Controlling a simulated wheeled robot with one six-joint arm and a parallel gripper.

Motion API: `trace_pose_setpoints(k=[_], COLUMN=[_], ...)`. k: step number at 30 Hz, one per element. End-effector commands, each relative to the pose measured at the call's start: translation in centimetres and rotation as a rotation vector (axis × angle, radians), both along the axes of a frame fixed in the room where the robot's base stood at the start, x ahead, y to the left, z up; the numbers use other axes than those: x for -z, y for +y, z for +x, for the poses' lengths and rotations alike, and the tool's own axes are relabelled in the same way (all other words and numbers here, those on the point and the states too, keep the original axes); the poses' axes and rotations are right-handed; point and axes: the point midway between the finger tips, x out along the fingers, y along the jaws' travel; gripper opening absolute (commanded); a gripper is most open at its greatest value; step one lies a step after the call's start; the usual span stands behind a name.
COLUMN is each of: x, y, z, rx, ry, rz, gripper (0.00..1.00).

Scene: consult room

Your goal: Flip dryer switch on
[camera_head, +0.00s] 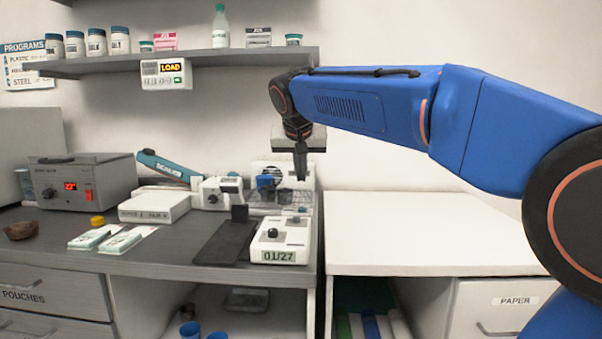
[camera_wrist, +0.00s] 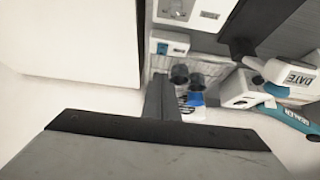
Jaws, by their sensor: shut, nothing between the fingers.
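In the wrist view the closed fingers (camera_wrist: 160,98) extend over the counter's right edge, beside a small blue part (camera_wrist: 196,98) and two dark round pieces (camera_wrist: 188,76). I cannot tell which part is the dryer switch, or whether the fingers touch anything.
A white device reading 0127 (camera_head: 278,257) and a dark mat (camera_head: 222,243) lie in front. A grey box with a red display (camera_head: 85,183) stands left. A shelf (camera_head: 190,60) hangs above. The white counter (camera_head: 420,240) at right is clear.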

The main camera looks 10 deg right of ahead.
Motion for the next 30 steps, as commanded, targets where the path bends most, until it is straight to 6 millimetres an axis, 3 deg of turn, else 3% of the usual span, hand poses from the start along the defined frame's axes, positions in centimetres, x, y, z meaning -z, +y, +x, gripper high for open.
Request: trace_pose_setpoints(k=[11,18,30], x=[5.3,8.3,9.2], y=[-1.4,-1.2,-1.1], z=[3.9,3.5,3.4], rx=[0.001,-0.001,0.0], ry=[0.001,0.0,0.0], rz=[0.0,-0.001,0.0], gripper=[0.0,0.0,0.0])
